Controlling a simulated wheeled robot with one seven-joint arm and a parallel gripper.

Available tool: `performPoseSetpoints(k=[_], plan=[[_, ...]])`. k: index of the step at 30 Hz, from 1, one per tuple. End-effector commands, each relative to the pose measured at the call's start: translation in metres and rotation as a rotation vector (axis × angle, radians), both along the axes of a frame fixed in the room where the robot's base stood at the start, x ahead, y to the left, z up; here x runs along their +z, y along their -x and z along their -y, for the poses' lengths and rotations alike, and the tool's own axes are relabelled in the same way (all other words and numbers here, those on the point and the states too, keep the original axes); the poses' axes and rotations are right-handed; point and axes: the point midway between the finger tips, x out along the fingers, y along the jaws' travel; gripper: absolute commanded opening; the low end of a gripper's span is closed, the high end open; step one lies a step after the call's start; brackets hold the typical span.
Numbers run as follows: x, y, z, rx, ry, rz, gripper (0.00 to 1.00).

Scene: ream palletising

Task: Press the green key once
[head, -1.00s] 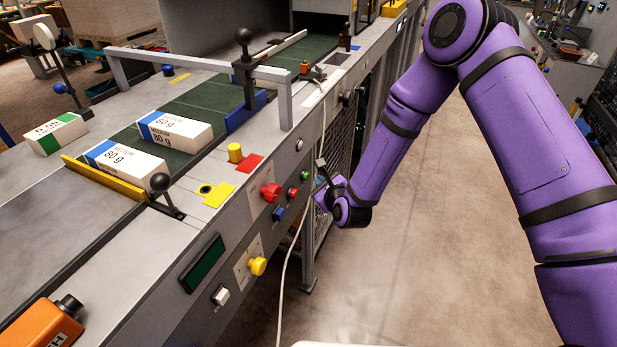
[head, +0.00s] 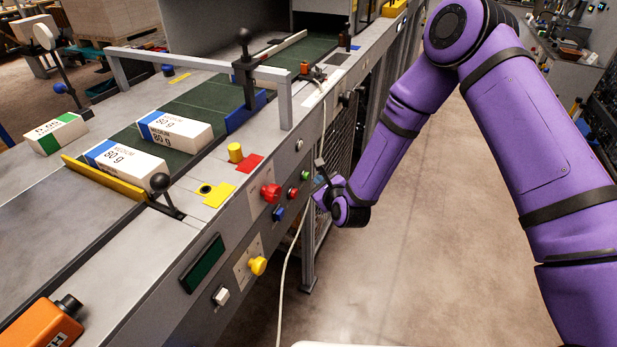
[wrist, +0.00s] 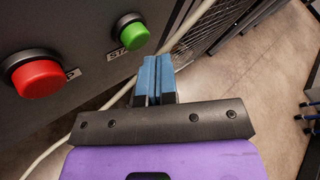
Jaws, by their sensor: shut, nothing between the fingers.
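The green key (wrist: 133,34) is a round green push button in a dark collar with a label reading "STA", the rest of which is hidden. It also shows small on the front panel in the head view (head: 305,175). My gripper (wrist: 157,62) has its blue fingers shut together and empty. In the wrist view the fingertips are just right of and below the green key, apart from it in the picture; the exact gap in depth cannot be told. In the head view my gripper is in front of the panel, its fingers small and hard to make out.
A red button (wrist: 38,76) sits left of the green key. The panel also carries a large red knob (head: 270,193), a blue button (head: 278,213) and a yellow knob (head: 257,266). A pale cable (head: 290,262) hangs beside wire mesh. Paper reams (head: 122,163) lie on the conveyor.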

Motion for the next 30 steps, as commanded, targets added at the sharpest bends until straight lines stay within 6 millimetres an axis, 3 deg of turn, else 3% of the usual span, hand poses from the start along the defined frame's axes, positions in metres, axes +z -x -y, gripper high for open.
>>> performPoseSetpoints(k=[30], plan=[[0.0002, -0.0033, -0.0092, 0.0, 0.0, 0.0, 0.0]])
